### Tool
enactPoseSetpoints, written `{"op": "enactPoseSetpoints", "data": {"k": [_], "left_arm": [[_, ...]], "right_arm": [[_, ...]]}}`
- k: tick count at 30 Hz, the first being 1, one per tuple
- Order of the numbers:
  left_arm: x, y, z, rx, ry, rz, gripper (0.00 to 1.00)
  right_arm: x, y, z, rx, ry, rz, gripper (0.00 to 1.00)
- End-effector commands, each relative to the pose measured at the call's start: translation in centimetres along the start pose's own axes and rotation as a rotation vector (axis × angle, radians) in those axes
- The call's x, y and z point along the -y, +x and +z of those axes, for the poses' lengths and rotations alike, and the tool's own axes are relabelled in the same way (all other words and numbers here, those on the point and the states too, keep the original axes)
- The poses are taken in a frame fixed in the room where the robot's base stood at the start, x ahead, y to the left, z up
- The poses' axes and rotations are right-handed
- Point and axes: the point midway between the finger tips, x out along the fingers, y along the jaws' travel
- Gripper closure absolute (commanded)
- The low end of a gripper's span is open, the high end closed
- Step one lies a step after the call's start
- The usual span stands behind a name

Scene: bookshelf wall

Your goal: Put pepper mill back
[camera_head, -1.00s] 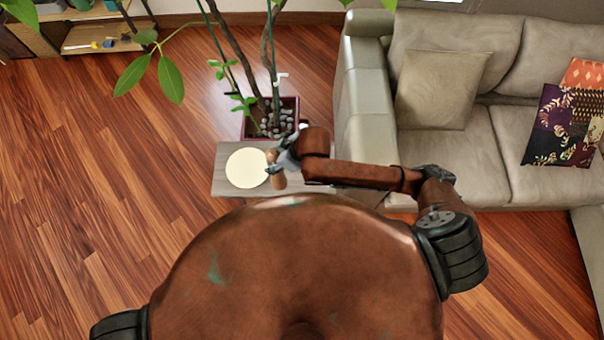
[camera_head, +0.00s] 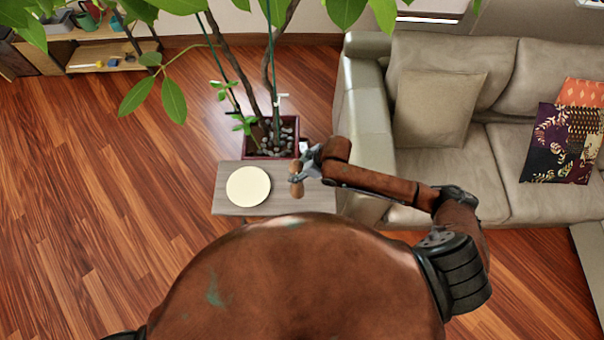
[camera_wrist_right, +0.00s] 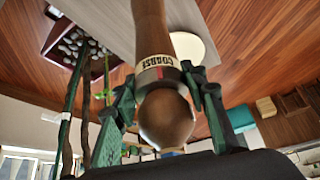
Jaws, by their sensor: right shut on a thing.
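The brown wooden pepper mill (camera_head: 296,191) is in my right gripper (camera_head: 299,176), over the right part of the small grey side table (camera_head: 228,174). In the right wrist view the right gripper's two green fingers (camera_wrist_right: 160,100) are shut on the mill (camera_wrist_right: 165,118), around its neck near a band lettered "COARSE". The mill's far end runs toward the tabletop; I cannot tell whether it touches. A round cream plate (camera_head: 248,187) lies on the table to the left of the mill. My left gripper is not in view.
A potted plant (camera_head: 271,153) with pebbles stands just behind the table, its stems rising past it. A beige sofa (camera_head: 365,120) is close on the right. A wooden shelf (camera_head: 110,55) stands far left. The floor left of the table is clear.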

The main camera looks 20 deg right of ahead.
Motion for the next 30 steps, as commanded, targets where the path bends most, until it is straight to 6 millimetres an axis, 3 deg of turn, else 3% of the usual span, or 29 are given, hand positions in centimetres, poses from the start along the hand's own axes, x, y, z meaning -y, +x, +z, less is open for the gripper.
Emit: {"op": "enactPoseSetpoints", "data": {"k": [11, 18, 30], "left_arm": [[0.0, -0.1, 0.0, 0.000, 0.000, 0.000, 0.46], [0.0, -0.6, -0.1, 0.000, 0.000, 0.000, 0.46], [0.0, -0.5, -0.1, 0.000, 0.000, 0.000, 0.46]], "right_arm": [[-2.1, 1.8, 2.0, -0.001, 0.002, 0.002, 1.00], [-2.0, 4.0, 3.1, -0.003, -0.001, 0.001, 1.00], [-1.9, 4.5, 3.4, -0.003, -0.002, 0.001, 1.00]]}}
